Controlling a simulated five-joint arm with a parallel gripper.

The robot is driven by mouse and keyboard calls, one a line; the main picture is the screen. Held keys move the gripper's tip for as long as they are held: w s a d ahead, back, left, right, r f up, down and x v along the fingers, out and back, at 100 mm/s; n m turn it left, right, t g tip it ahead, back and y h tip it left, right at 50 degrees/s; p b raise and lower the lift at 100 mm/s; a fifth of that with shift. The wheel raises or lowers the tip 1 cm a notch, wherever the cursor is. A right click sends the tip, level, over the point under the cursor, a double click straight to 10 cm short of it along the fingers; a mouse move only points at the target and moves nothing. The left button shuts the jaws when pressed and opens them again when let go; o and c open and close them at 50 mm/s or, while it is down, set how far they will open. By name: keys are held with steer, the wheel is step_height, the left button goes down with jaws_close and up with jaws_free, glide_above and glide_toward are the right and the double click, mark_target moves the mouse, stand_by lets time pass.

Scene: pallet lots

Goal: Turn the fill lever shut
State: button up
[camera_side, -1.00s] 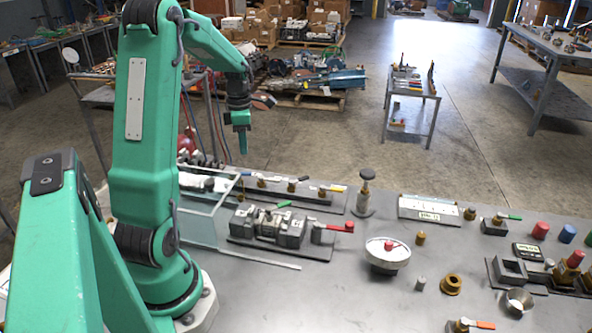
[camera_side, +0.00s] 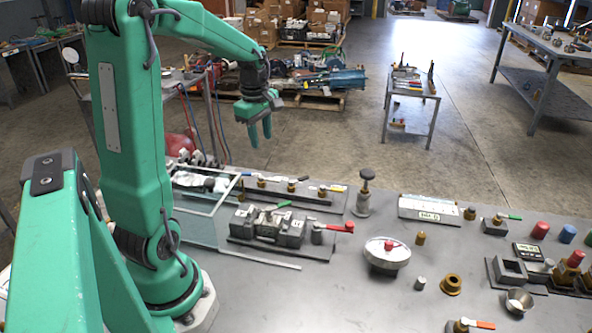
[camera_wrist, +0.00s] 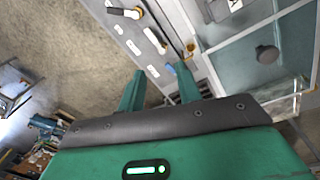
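A dark plate (camera_side: 312,201) behind the grey blocks carries a row of small brass valves with levers. One lever has a blue handle (camera_side: 246,174), one a white handle and one a yellow handle (camera_side: 339,188). I cannot read which is the fill lever. In the wrist view, the same plate (camera_wrist: 140,45) bears white labels and levers, one with a pale handle (camera_wrist: 122,12), and a blue piece (camera_wrist: 171,69) shows near the right finger. My gripper (camera_side: 260,132) is open and empty, above and behind the plate; its two fingers also show apart in the wrist view (camera_wrist: 160,88).
A glass-walled tank (camera_side: 203,230) stands left of the valves. Grey blocks with a green lever (camera_side: 277,206) and a red lever (camera_side: 340,227) sit in front. Air around my gripper is clear.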

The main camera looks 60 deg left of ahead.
steer(key=s+d+r+m+t, duration=0.1)
steer(key=d+r+m, duration=0.2)
steer(key=d+m, duration=0.4)
steer(key=s+d+r+m+t, duration=0.1)
steer(key=s+d+r+m, duration=0.1)
steer(key=d+m, duration=0.6)
steer(key=shift+s+d+r+m+t, duration=0.3)
steer(key=shift+r+m, duration=0.45)
steer(key=shift+m, duration=1.55)
steer(key=shift+w, duration=0.1)
steer(key=shift+a, duration=0.1)
steer(key=a+f+n+g, duration=0.1)
steer(key=a+f+n, duration=0.3)
steer(key=a+n, duration=0.3)
steer(key=a+f+n+g, duration=0.1)
steer(key=a+f+n, duration=0.3)
steer(key=a+n, duration=0.4)
steer(key=w+a+f+n+g, duration=0.1)
steer(key=a+f+n, duration=0.3)
steer(key=a+n, duration=0.4)
steer(key=n, duration=0.3)
steer(key=shift+n+g+h, duration=0.3)
steer(key=shift+n+h, duration=0.1)
